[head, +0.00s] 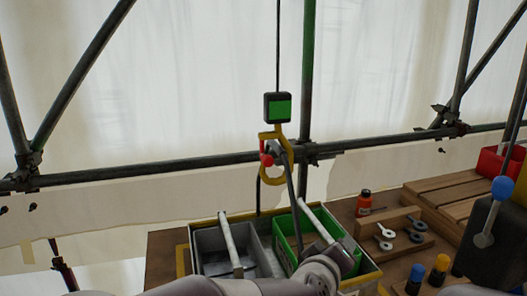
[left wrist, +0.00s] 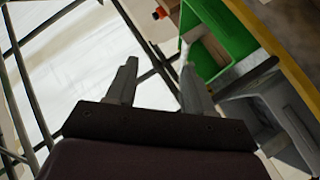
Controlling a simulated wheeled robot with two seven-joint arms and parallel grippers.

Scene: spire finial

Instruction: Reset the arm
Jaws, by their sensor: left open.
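My left arm (head: 250,287) comes in along the bottom of the head view, and its wrist end lies in front of the tray's near side. Its fingertips cannot be made out there. In the left wrist view my left gripper (left wrist: 158,80) is open, with nothing between its two fingers. The green bin (left wrist: 222,38) and the tray edge lie beyond and to the right of the fingers. My right gripper is not in view.
A yellow hook (head: 265,177) under a green-faced box (head: 279,108) hangs above the tray (head: 368,277). The tray holds grey and green bins. Scaffold tubes (head: 200,163) cross behind.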

